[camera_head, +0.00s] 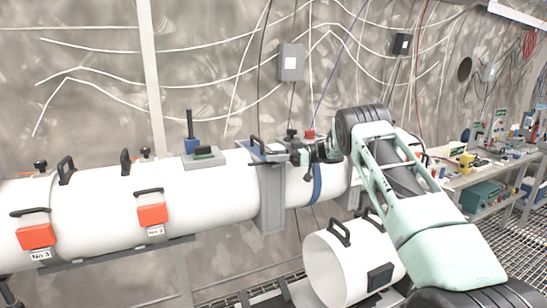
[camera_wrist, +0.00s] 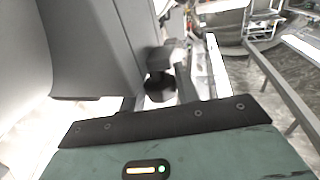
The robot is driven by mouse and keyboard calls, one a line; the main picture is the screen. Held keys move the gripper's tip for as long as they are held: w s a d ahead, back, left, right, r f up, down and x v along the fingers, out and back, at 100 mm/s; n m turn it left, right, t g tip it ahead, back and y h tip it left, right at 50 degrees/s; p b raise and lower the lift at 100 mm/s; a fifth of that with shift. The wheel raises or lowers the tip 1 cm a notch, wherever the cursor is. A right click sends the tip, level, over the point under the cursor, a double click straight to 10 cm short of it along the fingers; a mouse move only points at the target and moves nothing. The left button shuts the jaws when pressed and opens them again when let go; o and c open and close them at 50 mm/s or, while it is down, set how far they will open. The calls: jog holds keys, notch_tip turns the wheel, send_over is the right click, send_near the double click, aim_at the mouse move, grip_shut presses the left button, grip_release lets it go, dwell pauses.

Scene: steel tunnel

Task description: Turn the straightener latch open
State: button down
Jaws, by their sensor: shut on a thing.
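My gripper (camera_head: 296,157) reaches in from the right at the top of the white pipe, beside the grey bracket (camera_head: 271,200) that I take for the straightener. Its jaws are shut on a small dark latch knob, which shows between the fingers in the wrist view (camera_wrist: 160,86). In the wrist view my gripper (camera_wrist: 160,98) is close against a large grey body (camera_wrist: 95,50), likely the same bracket. The fingers partly hide the latch, so its exact angle cannot be told.
The white pipe (camera_head: 95,205) runs left with black handles and orange boxes (camera_head: 152,214). A loose white pipe section (camera_head: 340,268) stands below my arm. A workbench (camera_head: 480,175) with tools is at the right. Cables hang on the rough wall behind.

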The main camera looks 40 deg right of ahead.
jog(key=c, duration=1)
grip_release()
jog(key=shift+c, duration=0.2)
jog(key=b+v, duration=0.4)
jog(key=v, duration=1.3)
jog(key=shift+d, duration=0.2)
jog(key=shift+s, duration=0.1)
